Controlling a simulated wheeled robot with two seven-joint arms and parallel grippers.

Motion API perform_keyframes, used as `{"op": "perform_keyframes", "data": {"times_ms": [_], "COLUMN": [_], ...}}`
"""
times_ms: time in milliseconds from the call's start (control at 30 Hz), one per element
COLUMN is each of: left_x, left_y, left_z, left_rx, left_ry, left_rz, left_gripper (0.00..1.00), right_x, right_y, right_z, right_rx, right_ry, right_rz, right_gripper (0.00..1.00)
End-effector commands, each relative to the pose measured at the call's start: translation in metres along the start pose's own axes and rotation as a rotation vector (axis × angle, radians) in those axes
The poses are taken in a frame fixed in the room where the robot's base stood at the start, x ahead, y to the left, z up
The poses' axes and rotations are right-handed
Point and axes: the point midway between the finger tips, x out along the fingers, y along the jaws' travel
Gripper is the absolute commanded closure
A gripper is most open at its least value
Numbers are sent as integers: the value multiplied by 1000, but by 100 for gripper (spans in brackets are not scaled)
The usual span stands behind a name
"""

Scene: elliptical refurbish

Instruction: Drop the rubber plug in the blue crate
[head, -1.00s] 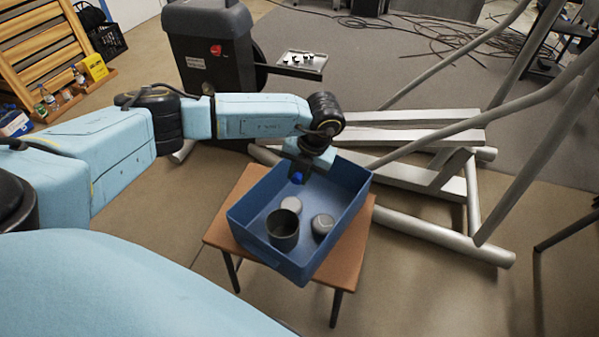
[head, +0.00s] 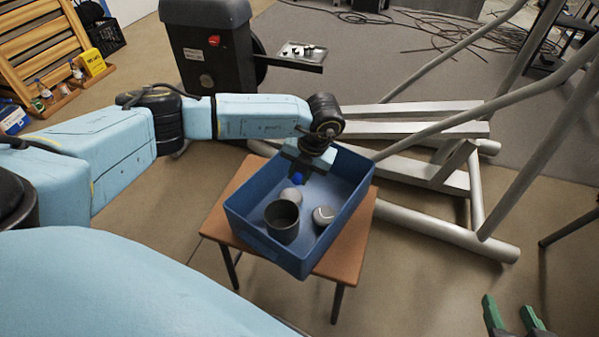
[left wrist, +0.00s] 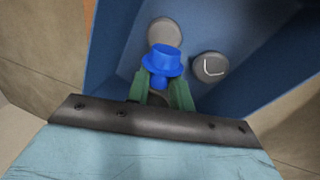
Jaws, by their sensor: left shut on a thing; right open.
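A blue rubber plug (left wrist: 165,60) is held between the green fingers of my left gripper (left wrist: 162,84). In the head view the plug (head: 297,178) shows as a small blue piece below the left gripper (head: 303,166). The blue crate (head: 341,227) stands on a small wooden stool, and the left gripper is over its inside, near the back wall. The crate wall also shows in the left wrist view (left wrist: 110,42). My right gripper (head: 513,318) is open and empty at the bottom right of the head view, above the floor.
Inside the crate are a dark grey cup (head: 283,232), a grey round piece (head: 323,215) and a paler round piece (head: 290,194). The stool (head: 345,262) carries the crate. The elliptical's metal frame (head: 440,235) lies behind and right. A tray (head: 300,55) holds small dark parts.

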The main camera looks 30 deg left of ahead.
Motion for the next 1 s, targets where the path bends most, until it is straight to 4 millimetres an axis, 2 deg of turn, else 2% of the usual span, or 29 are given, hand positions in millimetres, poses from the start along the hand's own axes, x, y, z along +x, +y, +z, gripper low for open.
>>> {"op": "perform_keyframes", "data": {"times_ms": [400, 433, 600, 1000], "left_x": [1, 1, 1, -4], "left_y": [0, 0, 0, 0], "left_z": [0, 0, 0, 0], "left_rx": [0, 0, 0, 0], "left_ry": [0, 0, 0, -1], "left_rz": [0, 0, 0, -1], "left_gripper": [100, 74, 53, 53], "right_x": [1, 1, 1, 0], "right_y": [-1, -1, -1, 0], "right_z": [-6, -6, -6, -1], "right_rx": [0, 0, 0, 0], "right_ry": [34, 34, 33, 0], "right_rz": [-3, -3, -3, 0], "right_gripper": [56, 56, 56, 56]}}
